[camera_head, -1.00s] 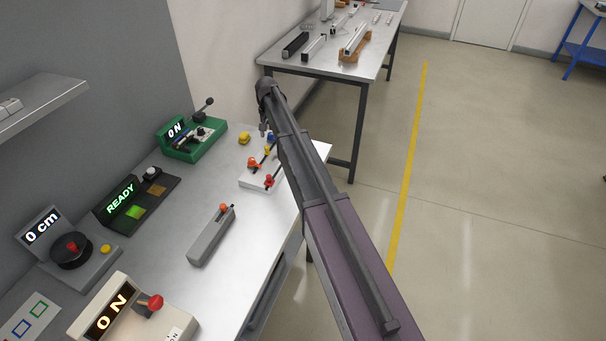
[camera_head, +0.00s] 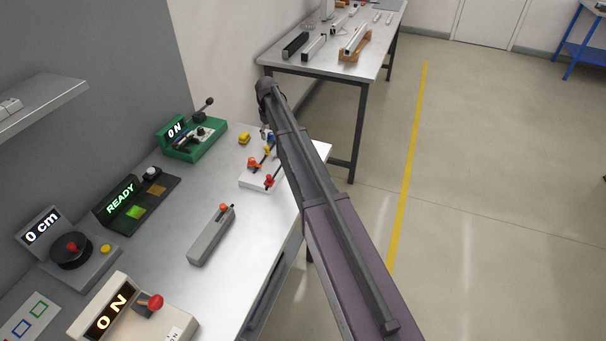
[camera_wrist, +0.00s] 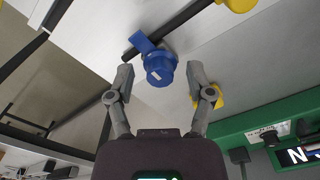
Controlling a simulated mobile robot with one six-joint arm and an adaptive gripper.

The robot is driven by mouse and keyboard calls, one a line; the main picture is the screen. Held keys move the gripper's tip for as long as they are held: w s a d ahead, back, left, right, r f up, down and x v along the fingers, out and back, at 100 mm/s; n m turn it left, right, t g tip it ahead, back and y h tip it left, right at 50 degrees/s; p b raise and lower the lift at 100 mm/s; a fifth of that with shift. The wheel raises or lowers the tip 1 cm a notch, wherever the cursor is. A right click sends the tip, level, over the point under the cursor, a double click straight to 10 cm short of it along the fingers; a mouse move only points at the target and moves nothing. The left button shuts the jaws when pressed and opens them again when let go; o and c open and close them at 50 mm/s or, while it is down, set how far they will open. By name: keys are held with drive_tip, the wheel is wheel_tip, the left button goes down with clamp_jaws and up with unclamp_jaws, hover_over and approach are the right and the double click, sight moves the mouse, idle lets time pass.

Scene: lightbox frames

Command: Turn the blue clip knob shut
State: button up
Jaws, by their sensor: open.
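The blue clip knob (camera_wrist: 160,70) is in the middle of the wrist view, with a flat blue arm reaching up and left from it across a black rod (camera_wrist: 180,30). My gripper (camera_wrist: 159,75) is open, with one finger on each side of the knob. Gaps show between both fingers and the knob in this view. In the head view the blue clip (camera_head: 270,137) is small and partly hidden by my arm, with my gripper's end just above it. Whether the clip sits fully over the rod is hard to tell.
Orange (camera_head: 254,163) and red (camera_head: 269,181) knobs stand nearer on the same white plate (camera_head: 252,181). A yellow piece (camera_head: 244,138) lies to the left. The green device (camera_head: 190,140) reading ON stands further left. A grey box (camera_head: 211,236) is on the bench nearer the camera.

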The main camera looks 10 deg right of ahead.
sight(271, 133)
drive_tip(key=n, duration=0.4)
wheel_tip(271, 133, up, 14)
drive_tip(key=p, duration=1.4)
drive_tip(key=s+d+f+m+b, duration=0.2)
drive_tip(key=s+f+m+b, duration=0.1)
drive_tip(key=s, duration=1.2)
drive_tip(key=s+d+f+m+b, duration=0.2)
drive_tip(key=s+f+m+b, duration=0.1)
drive_tip(key=s, duration=1.3)
drive_tip(key=shift+s+d+f+m, duration=0.15)
drive_tip(key=shift+d+m, duration=0.05)
drive_tip(key=shift+m, duration=0.1)
drive_tip(key=s+m, duration=0.1)
drive_tip(key=s, duration=0.6)
drive_tip(key=shift+d+m, duration=0.3)
